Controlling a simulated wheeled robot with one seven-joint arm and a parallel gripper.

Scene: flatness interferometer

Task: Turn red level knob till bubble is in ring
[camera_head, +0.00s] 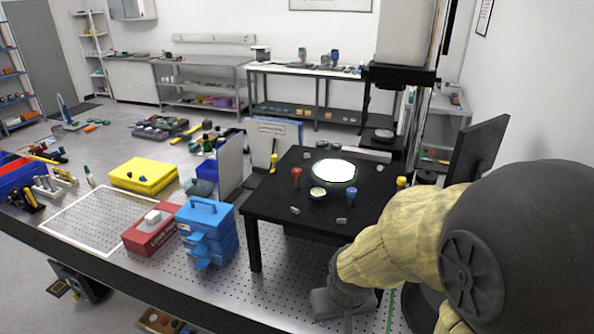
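The red level knob (297,173) stands upright on the left side of the black instrument table. A small round bubble level (318,193) with a pale yellow-green face lies just right of and in front of it. The bubble and ring are too small to make out. My arm comes in from the right, and its dark grey end, my gripper (338,300), is low in front of the table, well apart from the red knob. Its fingers cannot be made out. Nothing touches the red knob.
The black table (275,205) also bears a bright white disc (334,170), a blue knob (351,191) and yellow knobs (273,161) (401,182). A blue toolbox (207,222) and red box (150,238) stand left. A dark monitor (477,148) stands right.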

